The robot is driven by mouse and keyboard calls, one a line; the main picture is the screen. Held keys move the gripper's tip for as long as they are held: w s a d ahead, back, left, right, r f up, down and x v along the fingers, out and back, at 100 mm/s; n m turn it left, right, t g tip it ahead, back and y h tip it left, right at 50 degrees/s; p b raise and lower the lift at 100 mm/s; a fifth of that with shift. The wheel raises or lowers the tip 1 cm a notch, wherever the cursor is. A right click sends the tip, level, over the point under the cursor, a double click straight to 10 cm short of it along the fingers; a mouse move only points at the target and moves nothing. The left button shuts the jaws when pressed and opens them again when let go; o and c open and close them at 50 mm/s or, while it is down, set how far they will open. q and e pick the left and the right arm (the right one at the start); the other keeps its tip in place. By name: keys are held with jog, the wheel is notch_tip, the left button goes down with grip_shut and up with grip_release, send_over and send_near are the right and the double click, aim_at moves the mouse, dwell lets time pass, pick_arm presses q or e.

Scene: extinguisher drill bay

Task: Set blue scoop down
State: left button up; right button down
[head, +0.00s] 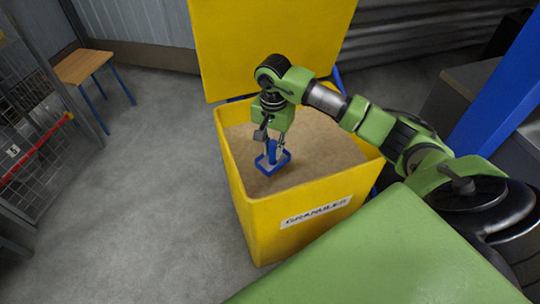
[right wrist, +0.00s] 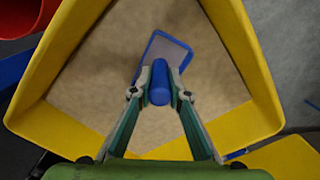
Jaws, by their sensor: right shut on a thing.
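The blue scoop (head: 267,165) is in the yellow granules bin (head: 285,240), over or on the tan granules. My right gripper (head: 269,146) reaches down into the bin and is shut on the scoop's handle. In the right wrist view the fingers (right wrist: 160,88) close on both sides of the round blue handle, and the flat scoop pan (right wrist: 173,50) lies beyond it. I cannot tell whether the pan touches the granules. My left gripper is not in view.
The bin's yellow lid (head: 268,45) stands open at the back. A small wooden table (head: 83,66) and a wire cage (head: 35,130) are at the left. A blue post (head: 505,85) stands at the right. The floor left of the bin is clear.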

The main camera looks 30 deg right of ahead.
aim_at(270, 155)
jog(key=shift+w+a+f, duration=0.2)
jog(key=shift+w+f, duration=0.45)
jog(key=shift+f, duration=0.15)
notch_tip(270, 155, down, 2)
jog(key=shift+f+b, duration=0.25)
jog(key=shift+b, duration=0.05)
jog(key=shift+f, duration=0.25)
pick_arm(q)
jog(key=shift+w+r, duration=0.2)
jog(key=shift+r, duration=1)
pick_arm(e)
jog(key=c, duration=1.9)
grip_release()
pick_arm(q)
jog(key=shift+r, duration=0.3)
pick_arm(e)
jog(key=shift+r, duration=0.1)
